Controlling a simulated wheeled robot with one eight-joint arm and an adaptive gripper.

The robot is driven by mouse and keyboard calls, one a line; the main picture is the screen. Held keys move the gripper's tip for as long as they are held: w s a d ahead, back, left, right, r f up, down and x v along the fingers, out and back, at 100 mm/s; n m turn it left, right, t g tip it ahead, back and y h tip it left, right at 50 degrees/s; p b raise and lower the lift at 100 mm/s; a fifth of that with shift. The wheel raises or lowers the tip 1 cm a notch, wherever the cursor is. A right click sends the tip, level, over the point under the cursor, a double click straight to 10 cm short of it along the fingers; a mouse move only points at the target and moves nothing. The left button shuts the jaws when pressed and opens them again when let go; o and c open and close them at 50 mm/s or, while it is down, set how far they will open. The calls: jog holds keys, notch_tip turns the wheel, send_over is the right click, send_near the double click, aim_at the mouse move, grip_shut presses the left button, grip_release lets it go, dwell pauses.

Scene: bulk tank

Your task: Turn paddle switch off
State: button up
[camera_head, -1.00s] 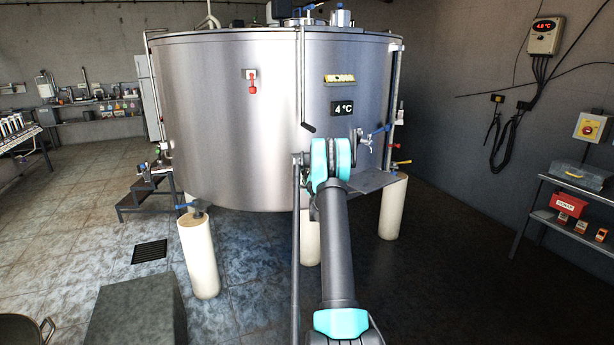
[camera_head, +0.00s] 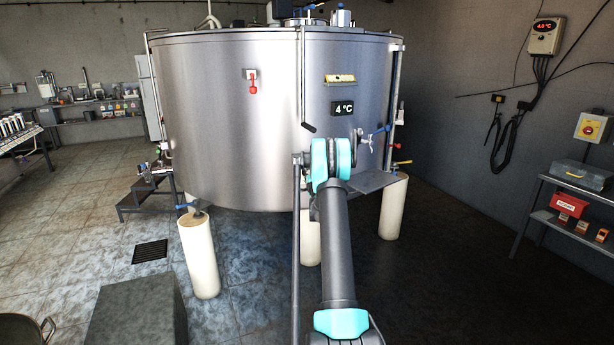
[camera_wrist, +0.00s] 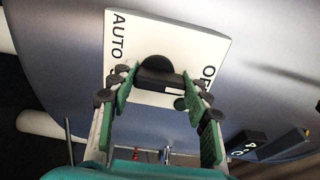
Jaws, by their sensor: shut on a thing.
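The paddle switch is a black paddle (camera_wrist: 158,82) on a white plate (camera_wrist: 190,32) mounted on the steel tank wall, seen in the wrist view. The plate reads AUTO on the left and "OF" on the right, with the rest of that word hidden by a finger. My gripper (camera_wrist: 157,90) has its green-padded fingers on both sides of the paddle and is shut on it. Whatever lettering lies lower on the plate is covered by the fingers. In the head view, my arm hides the switch and the gripper.
A shelf (camera_head: 575,200) stands at the right wall; a grey block (camera_head: 135,310) is front left.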

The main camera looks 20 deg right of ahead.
jog(key=o, duration=1.2)
jog(key=shift+c, duration=0.2)
jog(key=s+a, duration=0.1)
jog(key=s, duration=1.1)
jog(key=shift+a, duration=0.4)
